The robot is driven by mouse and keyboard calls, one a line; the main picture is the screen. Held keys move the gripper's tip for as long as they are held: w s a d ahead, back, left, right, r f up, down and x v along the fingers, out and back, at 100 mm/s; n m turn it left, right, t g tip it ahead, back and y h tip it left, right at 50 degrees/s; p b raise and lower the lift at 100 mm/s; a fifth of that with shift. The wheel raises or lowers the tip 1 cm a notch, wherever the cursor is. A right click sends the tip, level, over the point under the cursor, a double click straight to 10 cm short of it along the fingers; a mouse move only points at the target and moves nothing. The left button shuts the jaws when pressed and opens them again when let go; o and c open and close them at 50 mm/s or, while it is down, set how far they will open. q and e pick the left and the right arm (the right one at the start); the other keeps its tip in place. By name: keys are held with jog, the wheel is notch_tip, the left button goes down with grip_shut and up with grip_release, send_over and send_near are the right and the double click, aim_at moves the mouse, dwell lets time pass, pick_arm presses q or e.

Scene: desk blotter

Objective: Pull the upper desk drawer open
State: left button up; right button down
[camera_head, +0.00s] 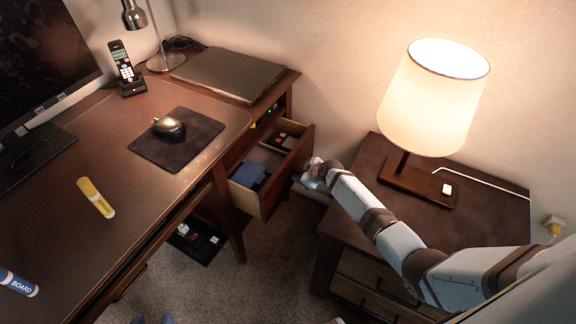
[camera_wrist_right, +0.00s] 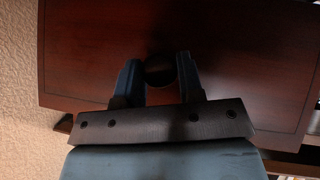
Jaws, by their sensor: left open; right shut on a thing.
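The upper desk drawer (camera_head: 290,172) stands pulled out from the right end of the desk, its inside showing from above. Its dark reddish-brown front fills much of the right wrist view (camera_wrist_right: 85,60). My right gripper (camera_head: 314,174) is at the outer face of the drawer front. In the right wrist view its blue fingers (camera_wrist_right: 160,85) are closed on the round dark knob (camera_wrist_right: 160,70). My left gripper (camera_head: 154,319) shows only as two blue fingertips, apart, at the bottom edge of the head view, away from the drawer.
A blue box (camera_head: 248,175) and small items lie in the drawer. A nightstand (camera_head: 350,215) with a lit lamp (camera_head: 430,100) stands close to the right of it. A dark tray (camera_head: 195,243) with items is low under the desk. Carpet (camera_head: 285,250) lies below the drawer.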

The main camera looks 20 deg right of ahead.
jog(key=c, duration=0.7)
grip_release()
jog(key=shift+c, duration=0.2)
pick_arm(q)
jog(key=shift+d, duration=0.1)
jog(key=p, duration=0.2)
jog(key=r+p, duration=0.1)
jog(key=p, duration=0.1)
jog(key=shift+s+a+r+g, duration=0.15)
jog(key=shift+a+r+g, duration=0.05)
jog(key=shift+r+g, duration=0.1)
pick_arm(e)
notch_tip(320, 180, up, 20)
